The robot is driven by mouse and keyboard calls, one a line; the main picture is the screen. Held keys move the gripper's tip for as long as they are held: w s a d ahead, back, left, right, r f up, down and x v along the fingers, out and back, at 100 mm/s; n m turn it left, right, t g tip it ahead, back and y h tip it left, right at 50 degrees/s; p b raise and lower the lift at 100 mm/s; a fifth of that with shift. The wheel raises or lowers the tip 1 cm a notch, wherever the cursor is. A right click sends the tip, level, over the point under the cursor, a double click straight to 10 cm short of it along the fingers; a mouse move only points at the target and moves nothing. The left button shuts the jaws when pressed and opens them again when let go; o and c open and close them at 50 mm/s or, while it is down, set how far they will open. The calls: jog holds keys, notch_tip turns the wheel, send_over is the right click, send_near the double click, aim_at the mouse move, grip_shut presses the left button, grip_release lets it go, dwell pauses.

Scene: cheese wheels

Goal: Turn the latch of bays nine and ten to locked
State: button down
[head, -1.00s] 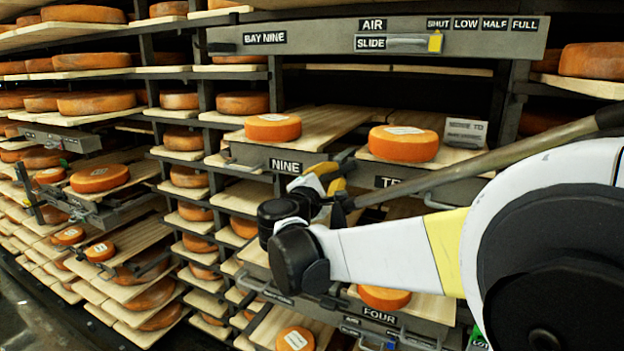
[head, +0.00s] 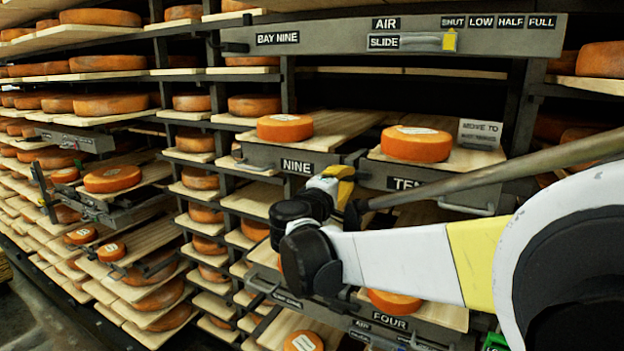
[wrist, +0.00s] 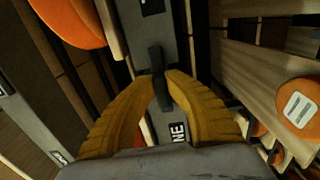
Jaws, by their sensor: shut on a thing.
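The latch is a small dark bar (wrist: 155,62) on the grey bay fronts in the wrist view. It runs roughly along the line of the fronts, tilted slightly. My gripper's yellow fingers (wrist: 163,88) are shut on it from both sides. In the head view my gripper (head: 342,182) is at the joint between bay nine's front, labelled NINE (head: 297,166), and bay ten's front, its label (head: 404,184) partly readable. My gripper and wrist hide most of the latch there. The NINE label also shows in the wrist view (wrist: 178,133). Any locked or unlocked marking is not readable.
Orange cheeses rest on boards above bay nine (head: 285,128) and bay ten (head: 417,144). A small sign (head: 481,133) stands at the right. An air slide panel (head: 395,37) with a yellow slider spans above. Bay four's front (head: 391,321) is below.

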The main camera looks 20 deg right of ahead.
dwell(0.3)
jog(key=c, duration=1.4)
grip_release()
jog(key=v, duration=1.2)
